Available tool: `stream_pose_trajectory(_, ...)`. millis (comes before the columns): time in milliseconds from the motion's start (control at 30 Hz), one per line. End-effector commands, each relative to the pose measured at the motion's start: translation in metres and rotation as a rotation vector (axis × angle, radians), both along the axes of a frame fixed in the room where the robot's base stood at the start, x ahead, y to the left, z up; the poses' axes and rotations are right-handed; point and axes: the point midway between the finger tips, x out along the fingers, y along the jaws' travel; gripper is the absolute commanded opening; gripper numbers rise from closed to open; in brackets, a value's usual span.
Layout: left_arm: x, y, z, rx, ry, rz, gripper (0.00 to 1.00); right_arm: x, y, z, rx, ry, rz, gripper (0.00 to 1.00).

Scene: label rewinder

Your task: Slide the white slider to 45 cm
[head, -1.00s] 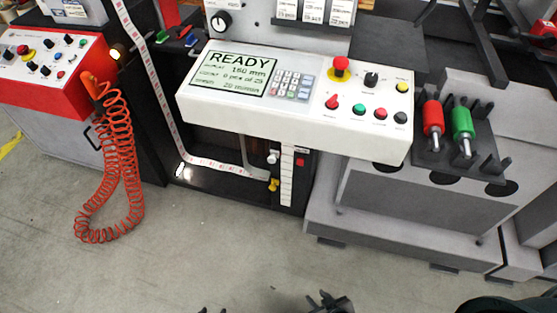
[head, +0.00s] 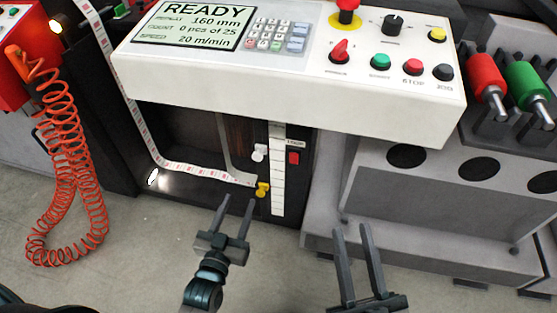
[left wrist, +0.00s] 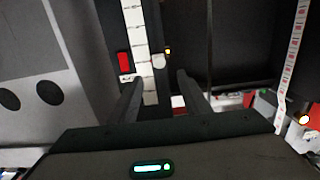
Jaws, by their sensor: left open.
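The white slider (head: 260,152) is a small white knob at the left side of a vertical white scale strip (head: 278,180), under the control panel. It also shows in the left wrist view (left wrist: 159,61), just beyond and between the fingertips. The scale's numbers are too small to read. My left gripper (head: 238,205) is open and empty, below and left of the slider in the head view, apart from it. My right gripper (head: 352,232) is open and empty in front of the grey base, right of the scale.
A yellow knob (head: 263,188) sits just below the white slider, and a red block (head: 293,158) is right of the scale. The white control panel (head: 290,88) overhangs above. A label web (head: 190,168) runs at the left. A coiled red hose (head: 70,170) hangs far left.

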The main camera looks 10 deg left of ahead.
Motion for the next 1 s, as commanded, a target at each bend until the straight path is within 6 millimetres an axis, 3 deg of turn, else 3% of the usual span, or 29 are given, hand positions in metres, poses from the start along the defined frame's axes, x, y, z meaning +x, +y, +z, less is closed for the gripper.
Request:
stream_pose_trajectory(200, 0.0, 0.003, 0.009, -0.001, -0.035, 0.009, 0.44, -0.009, -0.003, 0.016, 0.026, -0.048, -0.001, 0.31)
stream_pose_trajectory(633, 0.006, 0.003, 0.009, -0.001, -0.034, 0.008, 0.44, -0.009, -0.004, 0.017, 0.03, -0.056, -0.002, 0.31)
stream_pose_trajectory(767, 0.016, 0.002, 0.008, -0.001, -0.035, 0.009, 0.44, -0.011, -0.004, 0.02, 0.037, -0.076, -0.003, 0.31)
stream_pose_trajectory(1000, 0.05, 0.001, 0.008, -0.002, -0.036, 0.008, 0.44, -0.013, -0.009, 0.032, 0.059, -0.154, -0.012, 0.31)
